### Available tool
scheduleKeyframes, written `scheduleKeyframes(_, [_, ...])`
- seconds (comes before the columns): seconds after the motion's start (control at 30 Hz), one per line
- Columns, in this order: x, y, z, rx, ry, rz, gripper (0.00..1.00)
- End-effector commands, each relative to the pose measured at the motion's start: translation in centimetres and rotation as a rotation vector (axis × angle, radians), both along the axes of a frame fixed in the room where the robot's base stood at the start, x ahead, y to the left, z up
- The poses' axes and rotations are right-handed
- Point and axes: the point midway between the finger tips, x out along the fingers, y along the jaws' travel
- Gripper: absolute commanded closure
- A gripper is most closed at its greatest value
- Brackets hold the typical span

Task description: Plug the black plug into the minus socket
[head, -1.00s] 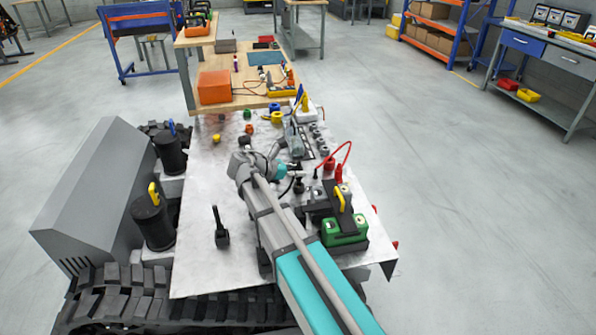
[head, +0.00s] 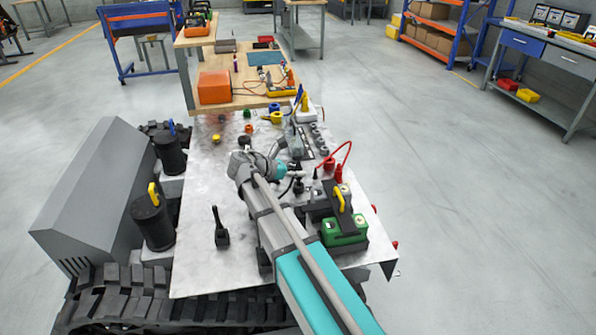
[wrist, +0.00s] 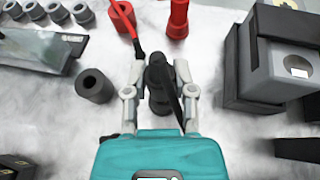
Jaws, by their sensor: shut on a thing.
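My gripper (wrist: 160,92) is shut on the black plug (wrist: 158,72), with one finger on each side of it. The plug's dark cable runs back from it towards my wrist. In the wrist view a hollow black socket (wrist: 95,86) stands upright to the left of the plug, apart from it. No minus mark is legible on it. In the head view my gripper (head: 295,168) is low over the right part of the metal top. The plug's lower end is hidden in the wrist view, so its height above the surface is unclear.
A dark box (wrist: 265,62) stands close on the right. Several grey cylinders (wrist: 58,12) are at the upper left.

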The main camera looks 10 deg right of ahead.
Motion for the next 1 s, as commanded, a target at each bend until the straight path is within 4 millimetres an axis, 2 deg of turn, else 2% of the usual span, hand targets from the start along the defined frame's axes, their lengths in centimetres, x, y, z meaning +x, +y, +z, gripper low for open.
scheduleKeyframes(1.0, [0.0,0.0,-1.5,0.0,0.0,0.0,1.0])
